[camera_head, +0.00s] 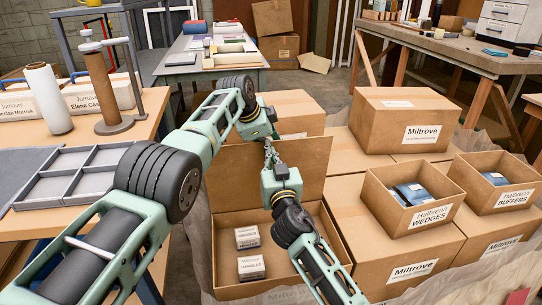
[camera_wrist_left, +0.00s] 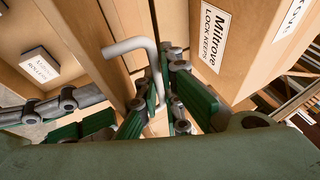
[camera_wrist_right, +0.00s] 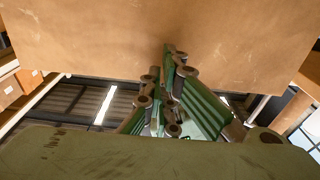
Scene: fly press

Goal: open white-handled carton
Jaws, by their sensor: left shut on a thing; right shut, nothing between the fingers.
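The carton (camera_head: 222,222) stands open in the middle of the head view, its broad brown lid (camera_head: 312,165) raised at the back. Two small labelled boxes (camera_head: 251,267) lie inside. The bent white handle (camera_wrist_left: 130,46) shows in the left wrist view, beside a cardboard face labelled Miltrove Lock Keeps. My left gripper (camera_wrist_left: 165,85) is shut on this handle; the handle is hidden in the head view. My right gripper (camera_head: 268,148) is shut and empty, in front of the raised lid. In the right wrist view its closed fingers (camera_wrist_right: 168,75) are close to the cardboard panel; contact is unclear.
Closed Miltrove cartons (camera_head: 407,120) and open bins (camera_head: 412,198) crowd the right side. At left, a bench holds a grey divided tray (camera_head: 75,175) and a roll stand (camera_head: 100,85). My left arm crosses over the space left of the carton.

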